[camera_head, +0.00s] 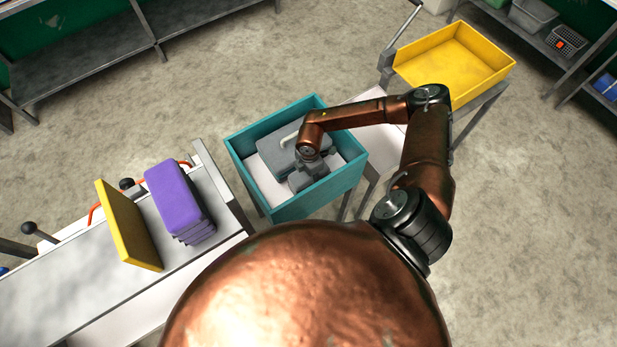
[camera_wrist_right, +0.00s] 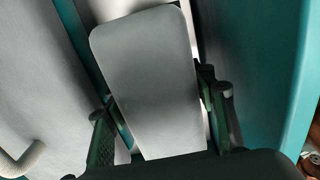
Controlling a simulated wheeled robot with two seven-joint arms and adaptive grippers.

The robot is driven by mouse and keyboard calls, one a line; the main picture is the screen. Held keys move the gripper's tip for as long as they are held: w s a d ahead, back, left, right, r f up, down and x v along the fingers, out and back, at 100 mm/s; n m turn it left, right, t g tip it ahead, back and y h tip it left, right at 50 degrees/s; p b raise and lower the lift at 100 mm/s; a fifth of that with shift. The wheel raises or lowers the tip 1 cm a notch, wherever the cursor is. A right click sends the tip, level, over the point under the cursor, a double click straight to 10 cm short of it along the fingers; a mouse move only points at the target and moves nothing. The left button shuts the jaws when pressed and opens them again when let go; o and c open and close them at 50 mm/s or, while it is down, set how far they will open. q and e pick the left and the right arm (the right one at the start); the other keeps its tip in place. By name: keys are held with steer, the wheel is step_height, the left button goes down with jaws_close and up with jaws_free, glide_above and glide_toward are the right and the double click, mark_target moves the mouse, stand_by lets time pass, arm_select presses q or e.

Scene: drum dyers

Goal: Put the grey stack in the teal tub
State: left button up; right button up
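The teal tub (camera_head: 318,197) stands at the centre of the head view. A grey stack (camera_head: 303,181) is inside it, low and near the front wall, partly hidden under my right gripper (camera_head: 308,166). In the right wrist view the grey stack (camera_wrist_right: 150,75) lies between the two fingers of my right gripper (camera_wrist_right: 160,115). The fingers are spread wide, with narrow gaps showing beside the stack. I cannot tell whether the tips touch it. My left gripper is not in view.
A larger grey piece (camera_head: 270,156) with a pale curved handle (camera_head: 289,139) lies in the tub beside the stack. A purple stack (camera_head: 177,198) and an upright yellow board (camera_head: 127,226) stand on the metal-topped bench (camera_head: 70,282). A yellow tub (camera_head: 455,62) is at upper right.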

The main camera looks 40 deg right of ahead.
steer(key=shift+o, duration=0.6)
steer(key=shift+r, duration=0.3)
step_height(320, 180, up, 12)
steer(key=shift+f, duration=0.1)
steer(key=shift+p, duration=0.35)
